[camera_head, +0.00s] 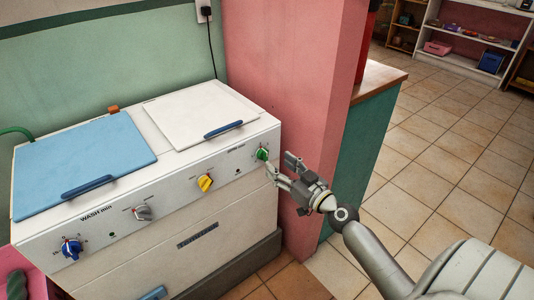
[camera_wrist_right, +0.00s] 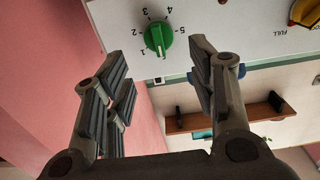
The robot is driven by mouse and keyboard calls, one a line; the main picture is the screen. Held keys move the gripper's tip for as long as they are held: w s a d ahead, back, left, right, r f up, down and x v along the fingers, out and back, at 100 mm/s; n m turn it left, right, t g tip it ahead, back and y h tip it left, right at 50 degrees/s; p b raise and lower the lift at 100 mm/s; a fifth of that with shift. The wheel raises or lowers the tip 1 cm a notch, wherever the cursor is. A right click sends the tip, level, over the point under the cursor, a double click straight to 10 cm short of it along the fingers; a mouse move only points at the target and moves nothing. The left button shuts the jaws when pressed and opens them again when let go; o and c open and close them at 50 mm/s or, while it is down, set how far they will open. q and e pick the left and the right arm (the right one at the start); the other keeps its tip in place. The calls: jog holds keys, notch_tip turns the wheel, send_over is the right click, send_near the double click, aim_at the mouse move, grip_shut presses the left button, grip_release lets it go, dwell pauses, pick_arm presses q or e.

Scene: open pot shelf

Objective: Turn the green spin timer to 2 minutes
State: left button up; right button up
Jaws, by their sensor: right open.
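The green spin timer (camera_head: 262,153) is a round knob at the right end of the washer's white front panel. In the right wrist view the green spin timer (camera_wrist_right: 158,36) has numbers 1 to 5 around it, seen upside down. Its white mark points to the bottom of the picture, in the gap between 1 and 5. My right gripper (camera_head: 280,164) is open and empty, just in front of and beside the knob. In the right wrist view its fingers (camera_wrist_right: 158,60) are spread to either side below the knob, with no contact visible. My left gripper is not in view.
The panel also carries a yellow knob (camera_head: 205,183), a grey knob (camera_head: 142,213) and a blue knob (camera_head: 71,248). A blue lid (camera_head: 80,160) and a white lid (camera_head: 195,112) lie closed on top. A pink wall (camera_head: 290,90) stands close at the right.

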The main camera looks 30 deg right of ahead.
aim_at(267, 155)
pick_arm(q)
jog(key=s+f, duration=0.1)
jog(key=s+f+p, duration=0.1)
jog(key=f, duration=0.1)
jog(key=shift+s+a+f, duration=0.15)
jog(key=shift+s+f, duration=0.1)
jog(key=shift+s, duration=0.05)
pick_arm(e)
jog(key=w, duration=0.6)
jog(key=shift+w+a, duration=0.3)
jog(key=shift+w, duration=0.1)
jog(key=c, duration=0.9)
